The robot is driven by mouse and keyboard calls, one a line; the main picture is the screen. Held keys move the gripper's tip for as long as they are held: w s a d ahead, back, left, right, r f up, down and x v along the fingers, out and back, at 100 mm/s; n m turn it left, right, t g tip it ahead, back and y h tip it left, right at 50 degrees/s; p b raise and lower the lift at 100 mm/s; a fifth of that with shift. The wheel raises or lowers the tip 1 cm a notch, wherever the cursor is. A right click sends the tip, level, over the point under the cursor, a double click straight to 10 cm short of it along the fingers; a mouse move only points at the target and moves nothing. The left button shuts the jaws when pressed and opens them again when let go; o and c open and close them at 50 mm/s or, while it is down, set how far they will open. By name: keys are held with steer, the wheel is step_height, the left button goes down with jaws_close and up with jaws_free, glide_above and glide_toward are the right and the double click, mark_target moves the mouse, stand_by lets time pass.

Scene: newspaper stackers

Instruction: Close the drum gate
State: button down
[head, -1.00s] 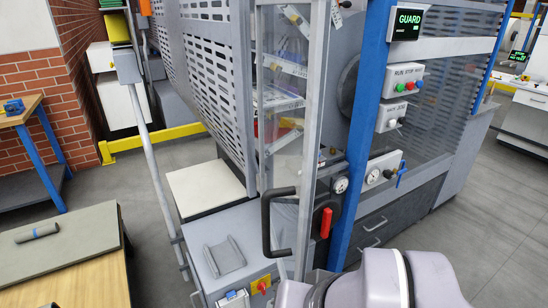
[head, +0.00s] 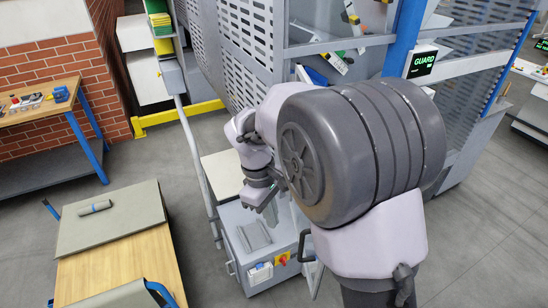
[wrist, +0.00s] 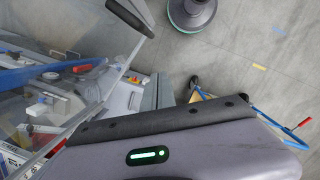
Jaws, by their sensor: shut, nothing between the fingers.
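The drum gate is a clear panel in a pale frame. In the head view my arm covers most of it; its black handle (head: 303,245) and a lower piece of its frame (head: 318,280) show below my arm. In the wrist view a clear framed panel, which looks like the gate (wrist: 88,62), crosses the left side. My gripper (head: 268,208) is shut and empty, left of the handle and above the grey cabinet top. I cannot tell whether it touches the gate. The gate's hinge side and the drum opening are hidden.
The slotted guard (head: 243,60) and blue post (head: 403,35) stand behind my arm. A grey cabinet (head: 270,250) with a red-and-yellow switch stands below my gripper. A wooden table (head: 130,260) is at left. The floor at right is clear.

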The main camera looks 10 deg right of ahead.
steer(key=s+d+f, duration=0.1)
steer(key=d+f, duration=0.1)
steer(key=f, duration=0.3)
steer(key=s+d+f+n, duration=0.1)
steer(key=d+f, duration=0.1)
steer(key=f, duration=0.3)
steer(key=shift+s+d+f+g+h, duration=0.15)
steer(key=shift+s+d+g+h, duration=0.15)
steer(key=shift+s+d+h, duration=0.1)
steer(key=shift+d, duration=0.1)
